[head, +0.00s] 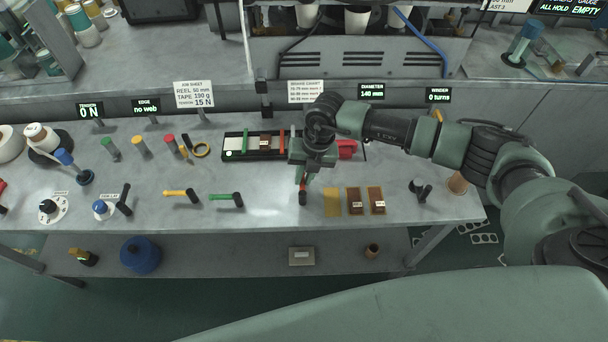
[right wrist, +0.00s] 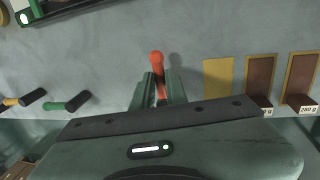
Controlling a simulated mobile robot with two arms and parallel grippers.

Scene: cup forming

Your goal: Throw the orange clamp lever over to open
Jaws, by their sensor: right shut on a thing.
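The orange clamp lever (right wrist: 157,62) stands between the fingers of my right gripper (right wrist: 158,92) in the right wrist view, its rounded orange end sticking out past them. My right gripper (head: 303,176) is shut on the lever near the front middle of the bench in the head view. There only a short reddish piece of the lever (head: 303,186) shows under the fingers, with a dark end below it. The lever's base is hidden, and I cannot tell its angle. My left gripper is not in view.
A yellow lever (head: 178,193) and a green lever (head: 224,197), both with black grips, lie to the left. A yellow plate (head: 332,203) and two brown blocks lie close on the right. A black tray (head: 237,147) and a red part (head: 347,149) are behind.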

